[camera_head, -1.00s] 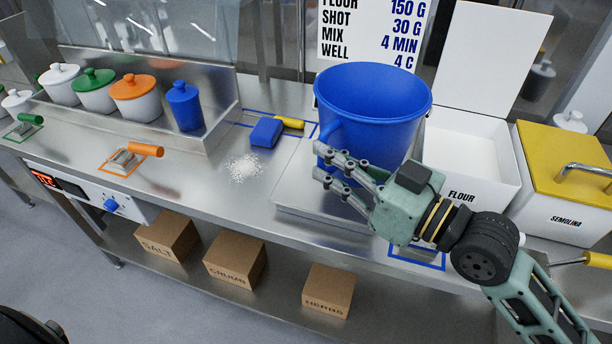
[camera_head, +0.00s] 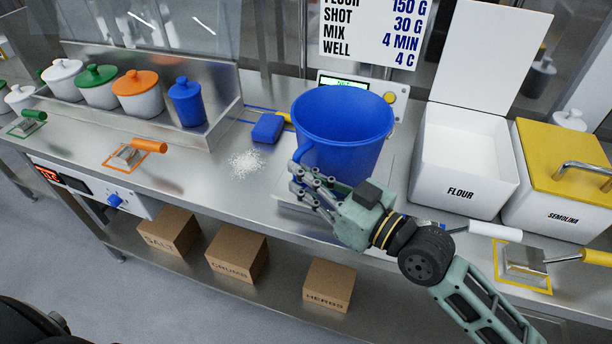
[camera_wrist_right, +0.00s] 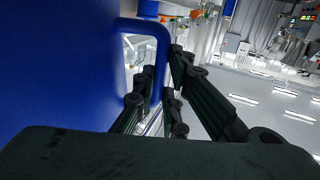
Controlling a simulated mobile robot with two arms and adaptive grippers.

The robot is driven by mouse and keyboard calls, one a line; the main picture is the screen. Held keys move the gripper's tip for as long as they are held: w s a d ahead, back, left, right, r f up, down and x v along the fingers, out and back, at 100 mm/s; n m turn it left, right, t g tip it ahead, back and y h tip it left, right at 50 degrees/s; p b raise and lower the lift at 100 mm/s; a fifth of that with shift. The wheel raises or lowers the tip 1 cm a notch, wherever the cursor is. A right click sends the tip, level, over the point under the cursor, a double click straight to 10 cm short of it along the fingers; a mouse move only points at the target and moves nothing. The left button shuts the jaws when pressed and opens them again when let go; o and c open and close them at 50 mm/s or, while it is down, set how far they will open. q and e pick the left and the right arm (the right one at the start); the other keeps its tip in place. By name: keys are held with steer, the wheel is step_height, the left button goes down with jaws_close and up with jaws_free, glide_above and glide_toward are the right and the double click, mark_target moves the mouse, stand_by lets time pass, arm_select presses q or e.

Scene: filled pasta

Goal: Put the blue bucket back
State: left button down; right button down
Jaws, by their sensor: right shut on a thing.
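The blue bucket (camera_head: 343,125) is upright, over the metal scale (camera_head: 397,160). I cannot tell whether its base touches the scale, as the gripper and bucket hide the contact. My right gripper (camera_head: 305,182) is shut on the bucket's handle, on its front left side. In the right wrist view the bucket wall (camera_wrist_right: 60,70) fills the left, and its blue handle (camera_wrist_right: 158,50) runs down between the fingers (camera_wrist_right: 155,105). A blue outline (camera_head: 262,110) is marked on the counter left of the bucket. My left gripper is not in view.
The open flour bin (camera_head: 465,165) and yellow-lidded semolina bin (camera_head: 565,170) stand right of the bucket. Lidded jars (camera_head: 138,90) line the back left. The front left counter has free room.

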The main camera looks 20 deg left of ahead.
steer(key=c, duration=2.3)
jaws_free()
steer(key=shift+f, duration=0.2)
steer(key=o, duration=0.4)
steer(key=shift+r, duration=0.1)
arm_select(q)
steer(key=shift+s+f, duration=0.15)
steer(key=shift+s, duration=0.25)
arm_select(e)
steer(key=shift+o, duration=0.5)
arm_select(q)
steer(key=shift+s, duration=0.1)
